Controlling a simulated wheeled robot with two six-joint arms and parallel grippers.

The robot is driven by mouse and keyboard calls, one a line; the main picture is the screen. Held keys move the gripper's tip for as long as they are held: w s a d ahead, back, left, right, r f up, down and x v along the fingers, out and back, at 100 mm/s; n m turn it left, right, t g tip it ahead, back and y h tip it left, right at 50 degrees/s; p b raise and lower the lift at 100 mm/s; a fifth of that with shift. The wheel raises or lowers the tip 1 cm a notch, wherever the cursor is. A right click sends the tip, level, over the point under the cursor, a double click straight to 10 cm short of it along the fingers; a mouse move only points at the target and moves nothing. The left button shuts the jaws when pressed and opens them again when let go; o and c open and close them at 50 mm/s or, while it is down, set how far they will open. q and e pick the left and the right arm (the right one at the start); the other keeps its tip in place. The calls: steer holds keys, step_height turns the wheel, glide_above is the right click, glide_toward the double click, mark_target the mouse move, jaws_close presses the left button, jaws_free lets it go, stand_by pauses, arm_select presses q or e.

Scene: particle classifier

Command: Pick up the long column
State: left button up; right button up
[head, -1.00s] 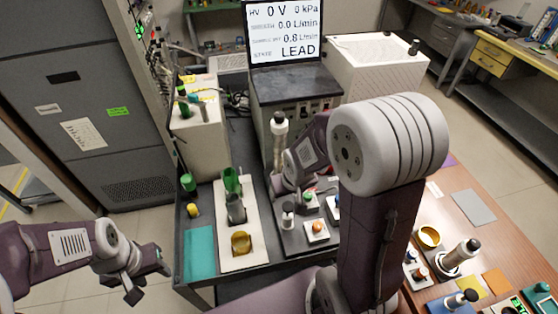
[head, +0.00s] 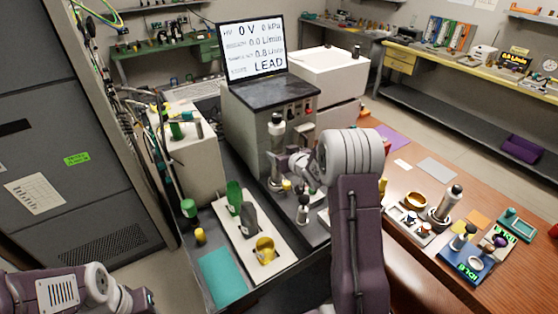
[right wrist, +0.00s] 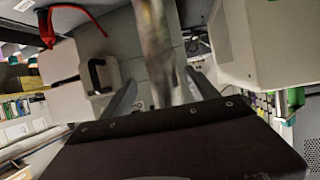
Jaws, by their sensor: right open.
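A long column (head: 276,141), pale metal with a dark cap, stands upright in front of the black-topped instrument with the screen. My right gripper (head: 281,178) is low beside this column; its own arm partly hides it. In the right wrist view the open fingers (right wrist: 160,92) stand apart, with a blurred, pale upright shape (right wrist: 156,48) between or just beyond them; contact cannot be told. A second, similar column (head: 447,204) stands on the brown table at the right. My left gripper (head: 140,301) shows at the bottom left, partly cut off, its jaws unclear.
The instrument screen (head: 252,48) reads LEAD. A cream board (head: 273,234) with green, dark and yellow pieces lies left of my right arm, near a teal mat (head: 221,276).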

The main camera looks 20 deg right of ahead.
steer(key=shift+w+a+f, duration=0.1)
steer(key=shift+w+f, duration=0.05)
steer(key=shift+w, duration=0.4)
steer(key=shift+w+a, duration=0.35)
steer(key=x, duration=0.3)
steer(key=p+x, duration=0.1)
steer(key=x, duration=0.1)
steer(key=shift+s+d+f, duration=0.1)
steer(key=shift+d+f, duration=0.1)
steer(key=shift+f, duration=0.05)
steer(key=shift+s+r, duration=0.15)
steer(key=c, duration=0.3)
jaws_close()
steer(key=shift+r, duration=0.25)
steer(key=shift+f, duration=0.1)
